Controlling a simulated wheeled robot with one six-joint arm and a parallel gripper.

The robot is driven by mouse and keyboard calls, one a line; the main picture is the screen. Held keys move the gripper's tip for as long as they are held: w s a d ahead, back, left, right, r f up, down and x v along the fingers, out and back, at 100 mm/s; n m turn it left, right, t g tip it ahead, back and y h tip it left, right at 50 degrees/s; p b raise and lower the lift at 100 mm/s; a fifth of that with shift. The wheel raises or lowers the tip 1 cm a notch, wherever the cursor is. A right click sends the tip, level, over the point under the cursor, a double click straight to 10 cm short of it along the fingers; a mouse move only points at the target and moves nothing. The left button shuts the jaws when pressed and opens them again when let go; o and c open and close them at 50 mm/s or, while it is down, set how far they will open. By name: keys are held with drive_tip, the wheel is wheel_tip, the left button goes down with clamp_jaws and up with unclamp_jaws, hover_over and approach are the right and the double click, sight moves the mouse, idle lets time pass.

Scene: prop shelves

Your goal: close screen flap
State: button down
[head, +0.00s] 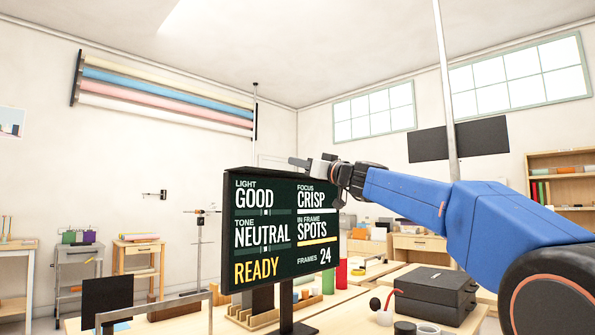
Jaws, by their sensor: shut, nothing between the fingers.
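A black display screen (278,228) with text reading GOOD, CRISP, NEUTRAL, SPOTS and READY stands upright on a dark post at the middle of the head view. It is turned at a slight angle. My gripper (298,162) is at the screen's top edge, reaching in from the right with its fingers pointing left. The fingers are shut and hold nothing. I cannot tell whether they touch the screen. No separate flap can be made out on the screen, and its back is hidden.
A worktable (190,322) below carries wooden racks, a red bottle (341,272), black cases (436,290) and a small white cup (385,317). A small dark panel (107,300) stands at the lower left. Dark panels (482,136) hang beside a pole at the right. Air left of the screen is clear.

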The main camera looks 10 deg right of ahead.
drive_tip(key=r+v, duration=0.1)
drive_tip(key=v, duration=0.9)
drive_tip(key=shift+s, duration=0.2)
drive_tip(key=s+a+f+m+g+h, duration=0.1)
drive_tip(key=s+f+g, duration=0.1)
drive_tip(key=s+f, duration=0.6)
drive_tip(key=s+a+f+m+g+h, duration=0.1)
drive_tip(key=s+a+f+g+h, duration=0.15)
drive_tip(key=f, duration=0.95)
drive_tip(key=s+a+f+m+g+h, duration=0.1)
drive_tip(key=s+f+g, duration=0.2)
drive_tip(key=s+f, duration=0.5)
drive_tip(key=s+d+f+m+g+h, duration=0.1)
drive_tip(key=s+d+f+h, duration=0.1)
drive_tip(key=s+d+f, duration=0.2)
drive_tip(key=s+d+f+m+g+h, duration=0.1)
drive_tip(key=s+d+f+g+h, duration=0.1)
drive_tip(key=s+f, duration=0.8)
drive_tip(key=s+d+f+m+g+h, duration=0.2)
drive_tip(key=s+d+f+h, duration=0.2)
drive_tip(key=f, duration=1.5)
drive_tip(key=s+d, duration=0.2)
drive_tip(key=s, duration=0.2)
drive_tip(key=shift+d+f, duration=0.25)
drive_tip(key=shift+d, duration=0.15)
